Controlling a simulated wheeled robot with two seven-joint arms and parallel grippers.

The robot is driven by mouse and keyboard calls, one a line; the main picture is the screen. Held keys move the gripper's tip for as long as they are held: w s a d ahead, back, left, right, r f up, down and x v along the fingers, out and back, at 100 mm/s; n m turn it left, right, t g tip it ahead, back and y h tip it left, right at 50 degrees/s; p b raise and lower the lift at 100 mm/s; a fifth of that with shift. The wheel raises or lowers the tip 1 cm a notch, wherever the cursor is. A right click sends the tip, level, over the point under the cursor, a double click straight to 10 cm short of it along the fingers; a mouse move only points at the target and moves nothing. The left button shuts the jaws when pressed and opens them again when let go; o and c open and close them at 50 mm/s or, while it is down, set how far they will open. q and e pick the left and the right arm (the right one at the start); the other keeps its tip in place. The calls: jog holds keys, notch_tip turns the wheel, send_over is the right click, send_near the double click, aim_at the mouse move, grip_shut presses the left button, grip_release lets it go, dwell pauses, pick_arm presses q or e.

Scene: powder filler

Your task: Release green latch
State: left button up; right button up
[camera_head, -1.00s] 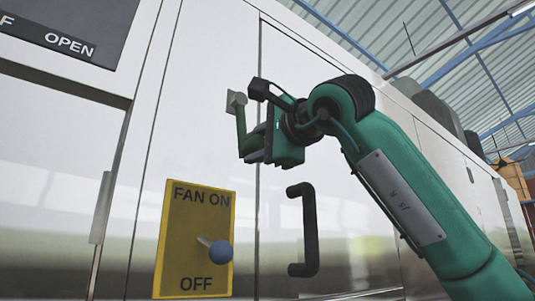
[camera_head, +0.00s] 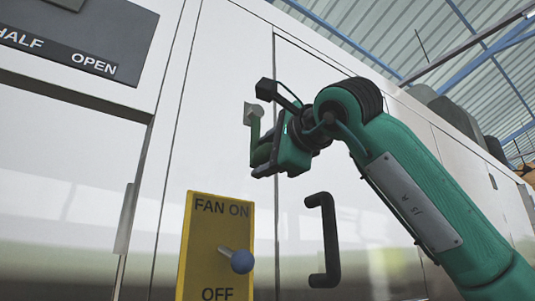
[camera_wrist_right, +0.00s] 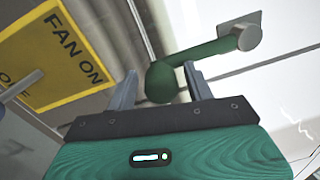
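The green latch (camera_head: 255,130) is a bent lever with a rounded knob end, hanging from a small grey plate on the pale cabinet front. In the right wrist view the latch (camera_wrist_right: 205,50) runs from its plate to the knob, which sits between my right gripper's fingers (camera_wrist_right: 162,92). The fingers are apart, with a gap on the left of the knob; the right finger is close to it, and I cannot tell if it touches. In the head view my right gripper (camera_head: 262,161) is at the latch's lower end, which it partly hides. My left gripper is not in view.
A black door handle (camera_head: 326,240) stands out below my right gripper. A yellow FAN ON/OFF panel (camera_head: 203,240) with a blue-knobbed lever (camera_head: 241,261) is at lower left. A dark sign (camera_head: 100,40) reading OPEN is at upper left.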

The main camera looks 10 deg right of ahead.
jog(key=shift+s+d+f, duration=0.1)
jog(key=shift+s+d, duration=0.1)
jog(key=shift+s, duration=0.3)
pick_arm(q)
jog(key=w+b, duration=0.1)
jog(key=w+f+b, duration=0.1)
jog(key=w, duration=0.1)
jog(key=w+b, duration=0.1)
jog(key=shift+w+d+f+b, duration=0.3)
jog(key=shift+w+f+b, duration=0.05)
jog(key=shift+b, duration=0.05)
pick_arm(e)
jog(key=v, duration=1.2)
jog(key=shift+s, duration=0.4)
jog(key=shift+d, duration=0.1)
